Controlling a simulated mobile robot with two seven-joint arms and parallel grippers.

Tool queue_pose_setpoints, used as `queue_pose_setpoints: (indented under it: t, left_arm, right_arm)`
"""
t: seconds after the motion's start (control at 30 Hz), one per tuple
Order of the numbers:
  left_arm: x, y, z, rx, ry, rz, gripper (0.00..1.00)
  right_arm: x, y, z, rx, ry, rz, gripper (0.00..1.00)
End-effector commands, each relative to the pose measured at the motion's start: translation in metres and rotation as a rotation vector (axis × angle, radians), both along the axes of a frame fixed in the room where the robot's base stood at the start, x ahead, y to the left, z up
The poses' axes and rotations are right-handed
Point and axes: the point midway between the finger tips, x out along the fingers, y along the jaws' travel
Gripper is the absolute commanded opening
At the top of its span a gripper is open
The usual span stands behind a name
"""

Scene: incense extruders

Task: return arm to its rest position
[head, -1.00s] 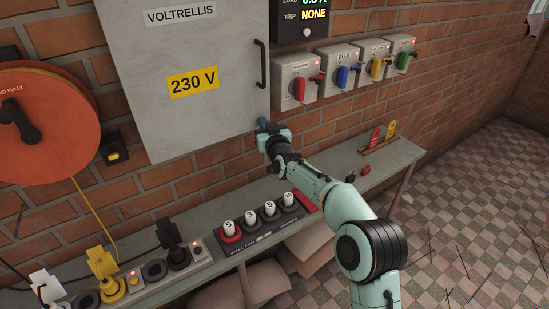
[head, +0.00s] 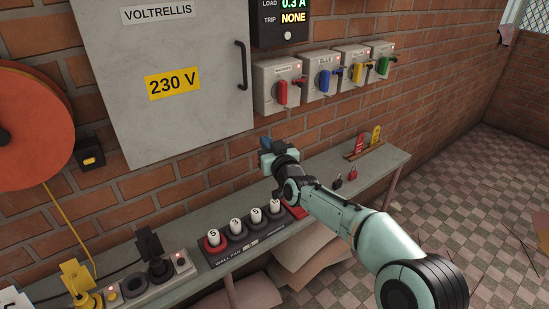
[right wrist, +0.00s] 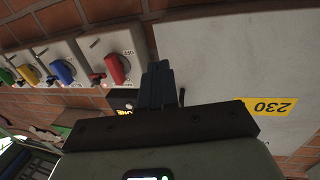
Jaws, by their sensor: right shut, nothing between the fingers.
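My right arm reaches in from the lower right of the head view. Its gripper (head: 265,143) is shut and empty, in front of the brick wall, just right of the grey cabinet's (head: 185,110) lower right corner and above the bench. In the right wrist view the dark fingers (right wrist: 157,85) are together, with nothing between them. The grey cabinet also shows in that view (right wrist: 220,60), upside down. My left gripper is not in view.
Switch boxes with red (head: 282,92), blue (head: 324,82), yellow (head: 357,72) and green (head: 383,66) handles hang on the wall. The bench (head: 318,164) carries a row of numbered white-topped pieces (head: 235,226), small padlocks (head: 352,172) and plugs (head: 155,255). Checkered floor (head: 450,170) lies at right.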

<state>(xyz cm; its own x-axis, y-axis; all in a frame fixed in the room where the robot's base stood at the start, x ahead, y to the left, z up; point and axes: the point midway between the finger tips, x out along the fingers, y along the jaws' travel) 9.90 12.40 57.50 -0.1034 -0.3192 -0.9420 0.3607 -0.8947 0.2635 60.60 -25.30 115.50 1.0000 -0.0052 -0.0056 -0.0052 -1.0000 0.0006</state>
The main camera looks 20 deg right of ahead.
Motion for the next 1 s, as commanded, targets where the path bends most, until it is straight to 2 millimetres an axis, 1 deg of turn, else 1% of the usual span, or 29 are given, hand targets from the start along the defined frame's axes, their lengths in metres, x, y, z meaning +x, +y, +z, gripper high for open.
queue_pose_setpoints:
  t: [0.03,0.2,0.4,0.47,0.53,0.57,0.67,0.7,0.77,0.8,0.87,0.9,0.97,1.0]
  left_arm:
    - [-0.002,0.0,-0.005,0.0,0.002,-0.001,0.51]
    - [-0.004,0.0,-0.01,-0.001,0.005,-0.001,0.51]
    - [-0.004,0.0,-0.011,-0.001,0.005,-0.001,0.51]
    - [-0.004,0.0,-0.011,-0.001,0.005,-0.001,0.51]
    - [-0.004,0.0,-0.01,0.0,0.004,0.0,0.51]
    - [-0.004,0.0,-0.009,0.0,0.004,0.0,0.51]
    - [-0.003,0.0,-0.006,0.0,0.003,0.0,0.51]
    - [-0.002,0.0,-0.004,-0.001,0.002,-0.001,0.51]
    - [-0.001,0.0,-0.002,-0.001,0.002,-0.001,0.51]
    - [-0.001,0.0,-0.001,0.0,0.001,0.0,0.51]
    - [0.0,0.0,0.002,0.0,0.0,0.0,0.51]
    - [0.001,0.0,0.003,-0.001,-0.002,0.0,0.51]
    - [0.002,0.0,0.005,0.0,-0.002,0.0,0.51]
    - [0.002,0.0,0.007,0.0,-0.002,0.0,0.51]
  right_arm:
    - [-0.009,-0.002,-0.001,0.001,-0.002,-0.001,0.0]
    - [-0.027,-0.006,0.001,0.001,-0.002,-0.001,0.0]
    - [-0.032,-0.007,0.0,0.001,0.001,0.0,0.0]
    - [-0.031,-0.006,-0.006,0.002,0.012,0.001,0.0]
    - [-0.029,-0.004,-0.024,0.007,0.046,0.006,0.0]
    - [-0.028,-0.002,-0.037,0.011,0.069,0.008,0.0]
    - [-0.028,0.006,-0.095,0.031,0.177,0.02,0.0]
    - [-0.03,0.009,-0.124,0.042,0.232,0.025,0.0]
    - [-0.037,0.015,-0.17,0.063,0.32,0.031,0.0]
    - [-0.044,0.019,-0.2,0.077,0.379,0.034,0.0]
    - [-0.058,0.024,-0.244,0.1,0.467,0.037,0.0]
    - [-0.069,0.028,-0.273,0.116,0.526,0.038,0.0]
    - [-0.089,0.033,-0.315,0.141,0.618,0.039,0.0]
    - [-0.105,0.038,-0.341,0.16,0.679,0.039,0.0]
